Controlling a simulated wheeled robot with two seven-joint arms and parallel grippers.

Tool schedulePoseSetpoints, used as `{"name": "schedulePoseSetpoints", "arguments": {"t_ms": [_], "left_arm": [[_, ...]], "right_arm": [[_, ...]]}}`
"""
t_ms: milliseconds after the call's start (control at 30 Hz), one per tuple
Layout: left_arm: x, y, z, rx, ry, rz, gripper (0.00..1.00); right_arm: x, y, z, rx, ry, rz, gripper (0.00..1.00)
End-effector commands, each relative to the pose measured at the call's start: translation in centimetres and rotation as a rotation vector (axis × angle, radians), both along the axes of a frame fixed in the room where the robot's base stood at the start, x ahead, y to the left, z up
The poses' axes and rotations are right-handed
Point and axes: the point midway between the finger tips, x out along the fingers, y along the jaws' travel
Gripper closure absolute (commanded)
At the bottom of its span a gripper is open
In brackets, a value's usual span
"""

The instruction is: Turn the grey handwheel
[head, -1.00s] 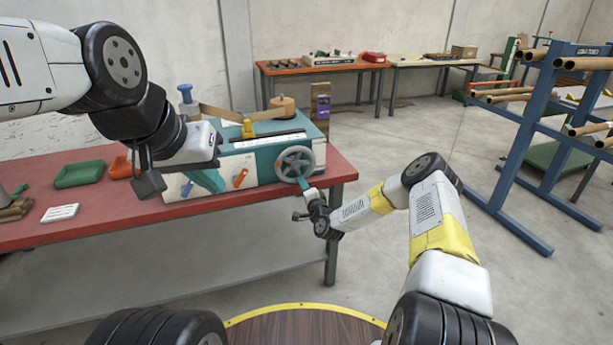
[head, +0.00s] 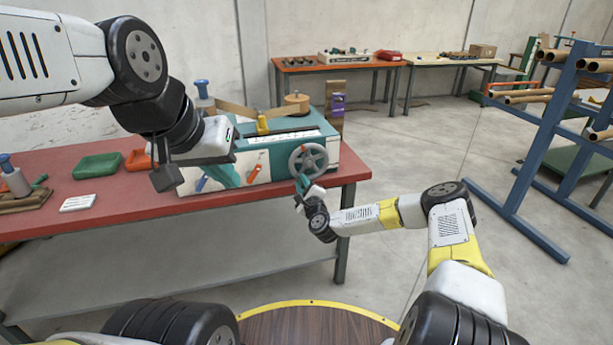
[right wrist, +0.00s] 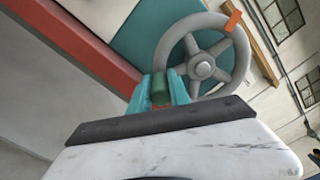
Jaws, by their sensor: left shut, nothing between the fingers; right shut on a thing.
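The grey handwheel (head: 308,160), a spoked wheel, is on the front of the teal and white winder (head: 290,140). My right gripper (head: 302,182) is at the wheel's lower left rim. In the right wrist view, the handwheel (right wrist: 202,68) has an orange mark on its rim, and the teal fingers (right wrist: 160,90) are shut on a dark green cylindrical grip (right wrist: 160,88) beside the rim. How the grip joins the wheel is hidden.
The winder stands on a red bench (head: 130,200) with green (head: 97,165) and orange (head: 138,160) trays at left. A blue rack with tubes (head: 545,150) stands at right. Open floor lies between bench and rack.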

Motion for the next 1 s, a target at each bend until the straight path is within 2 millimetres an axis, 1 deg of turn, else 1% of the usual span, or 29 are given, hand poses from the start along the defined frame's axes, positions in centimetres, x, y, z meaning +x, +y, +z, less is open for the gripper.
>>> {"name": "schedulePoseSetpoints", "arguments": {"t_ms": [300,800,833,900,933,1000], "left_arm": [[0.00,0.00,0.00,0.000,0.000,0.000,1.00],[0.00,0.00,0.00,0.000,0.000,0.000,1.00],[0.00,0.00,0.00,0.000,0.000,0.000,1.00],[0.00,0.00,0.00,0.000,0.000,0.000,1.00],[0.00,0.00,0.00,0.000,0.000,0.000,1.00],[0.00,0.00,0.00,0.000,0.000,0.000,1.00]], "right_arm": [[-0.29,0.58,0.21,0.096,0.036,0.002,1.00],[-0.33,0.69,0.29,0.109,0.040,0.003,1.00],[-0.33,0.68,0.28,0.109,0.040,0.003,0.72],[-0.31,0.68,0.30,0.108,0.039,0.003,0.58],[-0.30,0.66,0.32,0.108,0.039,0.002,0.56],[-0.27,0.64,0.36,0.109,0.038,0.002,0.56]]}}
